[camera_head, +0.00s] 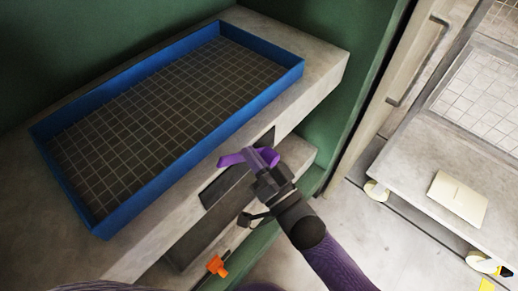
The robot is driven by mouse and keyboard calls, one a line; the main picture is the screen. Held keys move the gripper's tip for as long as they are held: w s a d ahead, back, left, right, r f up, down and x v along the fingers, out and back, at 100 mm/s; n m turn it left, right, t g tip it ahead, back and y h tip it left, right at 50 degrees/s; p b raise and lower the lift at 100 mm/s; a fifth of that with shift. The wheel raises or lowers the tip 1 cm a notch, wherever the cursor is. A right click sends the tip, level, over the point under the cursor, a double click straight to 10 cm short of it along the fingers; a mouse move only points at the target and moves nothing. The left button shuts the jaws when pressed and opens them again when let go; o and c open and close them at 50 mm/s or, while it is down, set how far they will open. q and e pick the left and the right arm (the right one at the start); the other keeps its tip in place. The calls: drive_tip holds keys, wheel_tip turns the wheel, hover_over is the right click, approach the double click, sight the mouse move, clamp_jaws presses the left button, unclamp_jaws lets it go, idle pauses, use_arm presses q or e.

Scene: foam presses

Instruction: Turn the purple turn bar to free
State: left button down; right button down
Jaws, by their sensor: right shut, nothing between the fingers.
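The purple turn bar (238,158) shows at the front face of the grey ledge, below the blue tray's right front corner. It points to the left in the picture. My right gripper (266,172) is at the bar's right end, shut with nothing between its fingers. The gripper covers part of the bar's right end, and I cannot tell whether the two touch. My left gripper is not in view.
A blue tray (170,150) with a dark grid floor lies on the grey ledge (325,62). An orange part (217,266) sits lower, left of my right arm. A grey bench (415,165) with a pale pad (457,198) stands at the right.

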drive_tip(key=shift+s+a+f+n+g+y+b, duration=0.2)
drive_tip(key=shift+s+f+n+y+b, duration=0.15)
drive_tip(key=shift+n, duration=0.55)
drive_tip(key=shift+s+a+f+n+g+y+b, duration=0.15)
drive_tip(key=shift+a+f+n+y+b, duration=0.2)
drive_tip(key=shift+n, duration=0.55)
drive_tip(key=shift+d+f, duration=0.1)
drive_tip(key=shift+d, duration=0.05)
